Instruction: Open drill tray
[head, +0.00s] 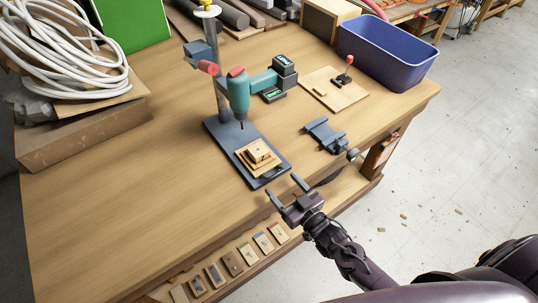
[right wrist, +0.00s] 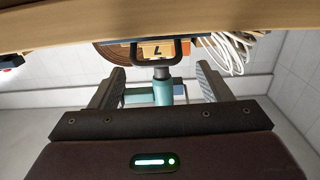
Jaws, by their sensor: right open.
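The drill tray (head: 222,152) is a dark blue-grey flat plate under the teal drill (head: 239,97) on its stand. It carries stacked wooden pieces (head: 259,152) and has a dark loop handle (head: 271,175) at its front end. My right gripper (head: 283,187) is open and empty at the table's front edge, just short of the handle and apart from it. In the right wrist view the handle (right wrist: 139,59) shows ahead, between the directions of the two open fingers (right wrist: 160,72). The teal drill (right wrist: 163,93) shows beyond it. My left gripper is not in view.
A blue vise (head: 324,134) sits right of the tray at the table's edge. A blue bin (head: 388,52) stands at the back right. A coiled white hose (head: 62,50) lies on a box at the left. The table's left front is clear.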

